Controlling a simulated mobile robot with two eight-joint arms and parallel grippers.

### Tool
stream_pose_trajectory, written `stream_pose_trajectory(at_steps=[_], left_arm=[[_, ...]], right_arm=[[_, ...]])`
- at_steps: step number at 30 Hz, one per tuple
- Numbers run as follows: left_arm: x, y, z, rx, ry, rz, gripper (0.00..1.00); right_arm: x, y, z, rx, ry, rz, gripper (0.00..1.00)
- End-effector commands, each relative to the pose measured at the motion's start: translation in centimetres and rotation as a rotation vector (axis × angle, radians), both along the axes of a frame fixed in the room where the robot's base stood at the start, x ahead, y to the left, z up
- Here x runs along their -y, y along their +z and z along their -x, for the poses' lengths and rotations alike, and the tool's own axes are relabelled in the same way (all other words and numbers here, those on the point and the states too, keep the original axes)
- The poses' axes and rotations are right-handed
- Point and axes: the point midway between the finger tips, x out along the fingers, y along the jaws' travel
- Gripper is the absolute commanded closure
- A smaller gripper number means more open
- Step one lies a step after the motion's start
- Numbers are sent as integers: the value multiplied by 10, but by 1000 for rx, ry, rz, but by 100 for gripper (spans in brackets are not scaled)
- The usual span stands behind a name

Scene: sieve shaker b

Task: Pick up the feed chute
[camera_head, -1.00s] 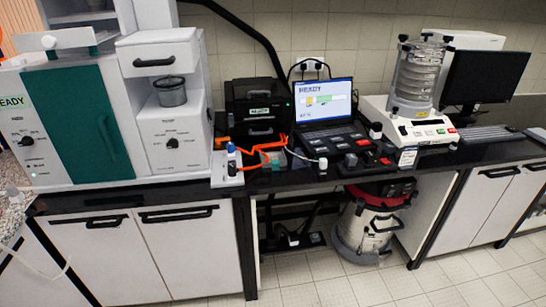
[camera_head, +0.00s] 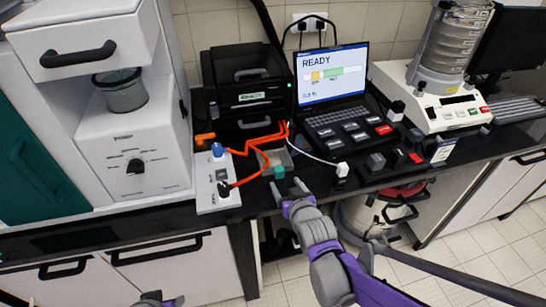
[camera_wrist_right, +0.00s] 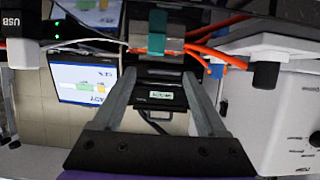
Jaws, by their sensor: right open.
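The feed chute appears to be the small grey metal trough with a teal band (camera_head: 279,172) near the bench's front edge, below the black printer-like box. In the right wrist view the chute (camera_wrist_right: 172,45) lies just beyond the fingertips, roughly centred between them. My right gripper (camera_head: 291,188) is close in front of the chute; in its wrist view the two fingers (camera_wrist_right: 160,75) are apart with nothing held. Only a small part of my left gripper (camera_head: 160,302) shows at the bottom edge, and its jaws cannot be made out.
Orange cables (camera_head: 262,158) run beside the chute. A white switch box (camera_head: 216,182) stands left of it. A laptop (camera_head: 333,80) reading READY is behind, with a dark button panel (camera_head: 375,165) to the right. A sieve shaker (camera_head: 450,105) stands farther right.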

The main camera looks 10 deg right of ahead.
Motion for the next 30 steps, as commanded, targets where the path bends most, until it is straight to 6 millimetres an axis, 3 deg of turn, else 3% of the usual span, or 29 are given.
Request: stream_pose_trajectory(at_steps=[9,16,24,30], left_arm=[[0,-4,1,-2,0,0,50],[0,-3,1,-2,0,0,50],[0,0,0,0,0,0,50],[0,1,0,0,0,0,50]], right_arm=[[0,-17,-39,-2,0,-1,25],[1,-22,-53,-2,-1,0,25],[6,-36,-85,-2,-1,0,25],[5,-40,-93,-2,-1,0,25]])
